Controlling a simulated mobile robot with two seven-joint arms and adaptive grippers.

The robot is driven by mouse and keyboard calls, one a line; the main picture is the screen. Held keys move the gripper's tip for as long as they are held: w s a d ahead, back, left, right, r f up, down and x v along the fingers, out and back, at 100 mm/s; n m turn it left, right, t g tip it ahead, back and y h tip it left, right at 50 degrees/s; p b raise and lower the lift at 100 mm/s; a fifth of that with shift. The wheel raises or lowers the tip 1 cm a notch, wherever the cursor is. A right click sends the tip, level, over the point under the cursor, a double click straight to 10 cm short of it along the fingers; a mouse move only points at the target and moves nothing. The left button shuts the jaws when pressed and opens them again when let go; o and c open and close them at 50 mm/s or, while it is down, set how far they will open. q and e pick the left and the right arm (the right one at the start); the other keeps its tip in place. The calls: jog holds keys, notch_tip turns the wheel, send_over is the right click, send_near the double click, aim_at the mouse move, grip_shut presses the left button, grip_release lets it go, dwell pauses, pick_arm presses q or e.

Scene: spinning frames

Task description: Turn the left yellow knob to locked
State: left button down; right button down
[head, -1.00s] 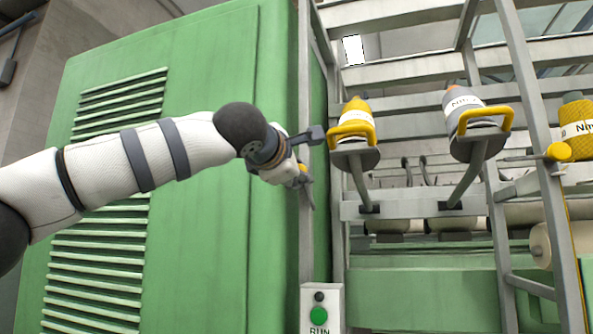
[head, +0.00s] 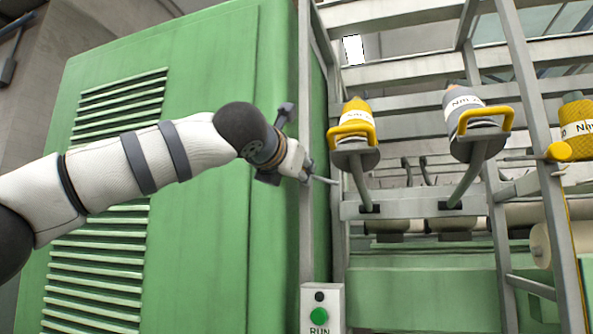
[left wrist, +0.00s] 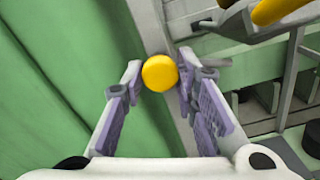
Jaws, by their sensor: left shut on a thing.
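The left yellow knob (left wrist: 160,73) shows as a round yellow disc in the left wrist view, on the grey upright post. My left gripper (left wrist: 159,88) has its two fingers on either side of the knob and is shut on it. In the head view my left gripper (head: 306,172) is at the post beside the green cabinet, and it hides the knob there. Another yellow knob (head: 559,151) sits on the right post, with no gripper near it. My right gripper is in neither view.
A yellow bobbin (head: 352,119) and a grey bobbin with a yellow handle (head: 477,118) hang on the frame just right of my left gripper. The green cabinet (head: 225,200) stands left of the post. A RUN button box (head: 321,308) is below.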

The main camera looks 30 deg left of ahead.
pick_arm(q)
jog(key=shift+n, duration=2)
jog(key=c, duration=1.3)
grip_release()
jog(key=shift+o, duration=0.3)
jog(key=shift+d, duration=0.15)
jog(key=v, duration=0.8)
